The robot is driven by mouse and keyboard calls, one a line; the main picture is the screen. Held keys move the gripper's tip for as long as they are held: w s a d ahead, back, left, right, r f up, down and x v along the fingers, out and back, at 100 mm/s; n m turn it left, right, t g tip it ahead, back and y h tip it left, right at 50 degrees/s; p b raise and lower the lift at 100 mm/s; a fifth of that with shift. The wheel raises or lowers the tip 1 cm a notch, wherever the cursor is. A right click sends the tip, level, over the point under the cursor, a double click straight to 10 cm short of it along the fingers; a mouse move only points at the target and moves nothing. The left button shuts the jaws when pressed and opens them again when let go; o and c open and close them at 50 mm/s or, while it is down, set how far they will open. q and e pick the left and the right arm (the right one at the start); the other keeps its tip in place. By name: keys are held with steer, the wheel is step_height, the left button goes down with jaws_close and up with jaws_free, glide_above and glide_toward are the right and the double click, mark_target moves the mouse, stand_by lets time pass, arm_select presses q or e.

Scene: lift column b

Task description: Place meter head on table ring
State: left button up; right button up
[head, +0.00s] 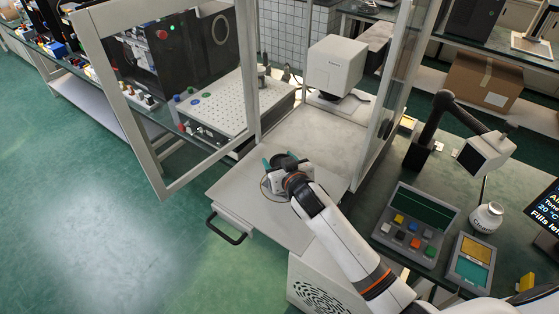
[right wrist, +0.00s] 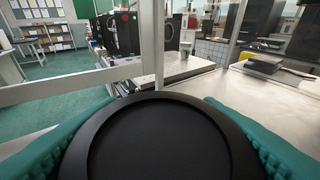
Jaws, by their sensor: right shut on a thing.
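The meter head is a round black disc with a raised rim, and it fills the lower middle of the right wrist view (right wrist: 160,143). My right gripper (head: 283,162) is shut on it, with a teal finger on each side. In the head view, the gripper is over the pull-out table (head: 225,187), and the hand mostly hides the meter head. A thin table ring (head: 264,190) shows partly beside the hand on the table. I cannot tell whether the meter head touches the table. My left gripper is not in view.
A framed glass door (head: 157,185) stands open left of the table. A white box-shaped instrument (head: 335,65) stands behind, inside the enclosure. A black handle (head: 226,230) sticks out at the table's front. A button panel (head: 415,225) and a white jar (head: 486,218) are at right.

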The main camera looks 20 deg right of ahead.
steer(key=o, duration=1.7)
steer(key=shift+c, duration=0.2)
steer(key=shift+f, duration=0.15)
steer(key=a+b+v, duration=0.1)
steer(key=b+v, duration=0.2)
steer(key=v, duration=0.9)
steer(key=shift+d+r, duration=0.2)
steer(key=shift+d, duration=0.3)
